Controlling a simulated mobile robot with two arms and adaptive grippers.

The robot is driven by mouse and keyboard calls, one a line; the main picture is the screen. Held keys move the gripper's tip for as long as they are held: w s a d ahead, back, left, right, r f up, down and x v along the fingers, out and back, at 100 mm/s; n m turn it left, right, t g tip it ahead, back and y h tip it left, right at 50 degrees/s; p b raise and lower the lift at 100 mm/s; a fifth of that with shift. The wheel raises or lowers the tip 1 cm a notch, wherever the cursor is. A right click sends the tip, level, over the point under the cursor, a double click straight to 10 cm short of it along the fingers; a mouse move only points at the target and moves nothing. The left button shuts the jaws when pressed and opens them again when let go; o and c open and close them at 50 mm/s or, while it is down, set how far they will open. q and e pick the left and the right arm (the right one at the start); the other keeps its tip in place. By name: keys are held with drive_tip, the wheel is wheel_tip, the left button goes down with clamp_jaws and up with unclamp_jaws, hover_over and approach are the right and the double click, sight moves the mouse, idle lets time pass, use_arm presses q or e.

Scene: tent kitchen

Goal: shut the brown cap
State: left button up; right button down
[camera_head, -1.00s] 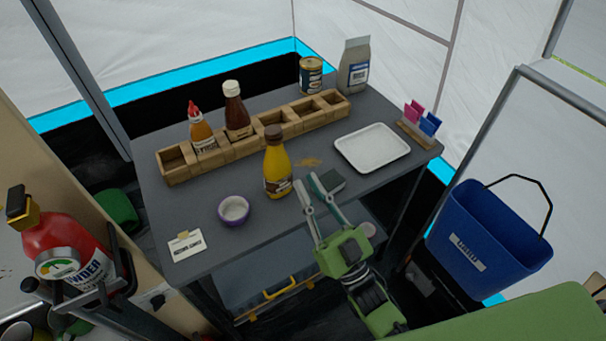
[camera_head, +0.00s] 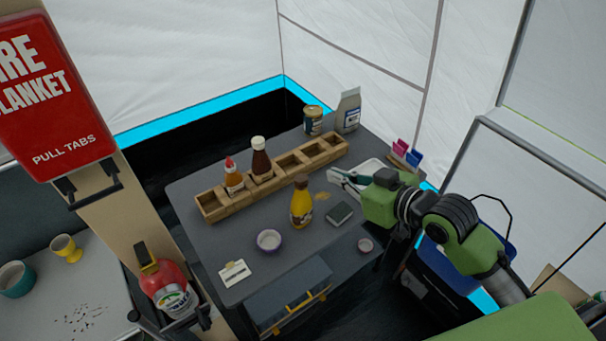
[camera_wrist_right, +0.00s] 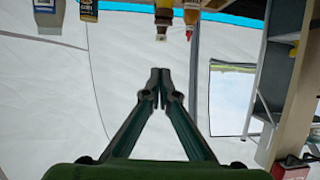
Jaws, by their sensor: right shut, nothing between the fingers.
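A yellow bottle (camera_head: 301,207) with a brown cap (camera_head: 300,181) stands upright on the grey table (camera_head: 215,240). The cap sits at the top of the bottle; at this size I cannot tell whether its lid is raised. My right gripper (camera_head: 334,176) reaches in from the right, to the right of the bottle, in front of the white tray. It touches nothing I can see. In the right wrist view my gripper (camera_wrist_right: 160,76) has its fingertips together, with nothing between them. The yellow bottle is not clearly visible there. My left gripper is not in view.
A wooden rack (camera_head: 283,168) behind the bottle holds a red-capped bottle (camera_head: 233,178) and a dark sauce bottle (camera_head: 261,160). A purple bowl (camera_head: 269,241), a dark square object (camera_head: 340,213) and a white tray (camera_head: 373,168), partly covered by my arm, are nearby.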

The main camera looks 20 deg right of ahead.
drive_tip(key=p, duration=0.3)
hover_over(302, 179)
drive_tip(key=s+d, duration=0.1)
drive_tip(key=s, duration=0.2)
wheel_tip(302, 179, down, 4)
drive_tip(key=f, duration=0.4)
drive_tip(key=shift+s+d+p, duration=0.25)
drive_tip(key=shift+d+p, duration=0.1)
drive_tip(key=shift+p, duration=0.05)
drive_tip(key=shift+f, duration=0.1)
drive_tip(key=f+b, duration=0.1)
drive_tip(key=b, duration=0.1)
drive_tip(key=f+b, duration=0.1)
drive_tip(key=b, duration=0.1)
drive_tip(key=shift+s+d+t+y, duration=0.2)
drive_tip(key=shift+t+y, duration=0.1)
drive_tip(key=shift+t, duration=0.1)
drive_tip(key=shift+r, duration=0.1)
